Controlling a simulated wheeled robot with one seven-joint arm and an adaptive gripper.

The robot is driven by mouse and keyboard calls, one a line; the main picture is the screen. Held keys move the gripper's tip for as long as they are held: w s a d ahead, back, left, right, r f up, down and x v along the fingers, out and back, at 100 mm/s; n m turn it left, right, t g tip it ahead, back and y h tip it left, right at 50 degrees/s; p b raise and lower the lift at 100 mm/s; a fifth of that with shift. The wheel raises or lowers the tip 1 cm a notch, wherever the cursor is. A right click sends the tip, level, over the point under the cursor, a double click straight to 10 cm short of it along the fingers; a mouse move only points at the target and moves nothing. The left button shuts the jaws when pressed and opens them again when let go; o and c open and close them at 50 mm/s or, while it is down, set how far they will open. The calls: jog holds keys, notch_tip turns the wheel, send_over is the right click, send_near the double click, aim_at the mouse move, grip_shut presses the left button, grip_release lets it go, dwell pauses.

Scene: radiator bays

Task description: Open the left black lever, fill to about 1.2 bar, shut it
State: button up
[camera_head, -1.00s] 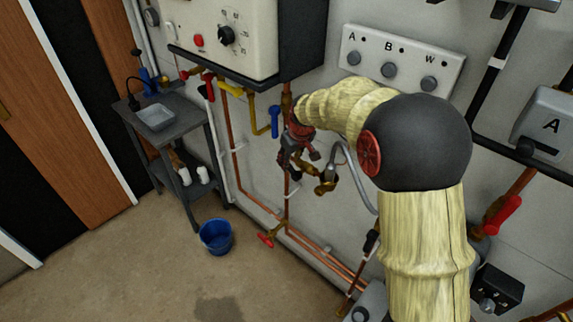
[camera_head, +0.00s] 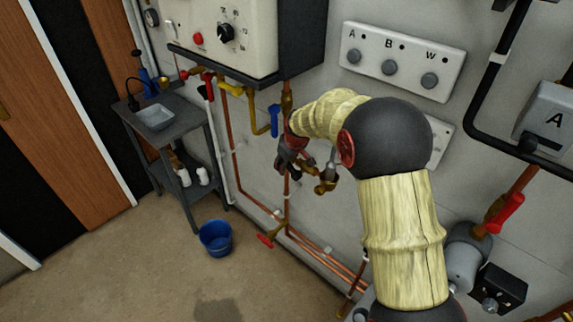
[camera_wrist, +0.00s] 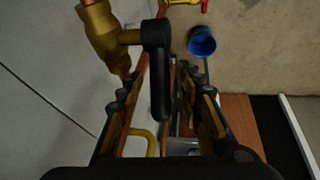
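The black lever (camera_wrist: 157,75) hangs from a brass valve (camera_wrist: 101,38) in the wrist view, its long handle pointing down the picture. My gripper (camera_wrist: 160,88) is open, with one finger on each side of the handle. A gap shows beside the handle, and I see no clear grip on it. In the head view my gripper (camera_head: 291,157) is at the pipework below the boiler, beside brass fittings (camera_head: 327,183). The lever cannot be told apart there, partly hidden by my gripper and arm. A small round gauge (camera_head: 152,18) is at the upper left, too small to read.
The white boiler (camera_head: 225,35) hangs above, with a blue lever (camera_head: 275,120) and yellow pipe (camera_head: 252,112) below it. A blue bucket (camera_head: 215,238) stands on the floor. A red-handled valve (camera_head: 268,239) is low on the pipes. A grey side table (camera_head: 165,160) stands left.

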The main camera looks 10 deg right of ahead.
jog(key=shift+c, duration=0.3)
grip_shut()
dwell(0.6)
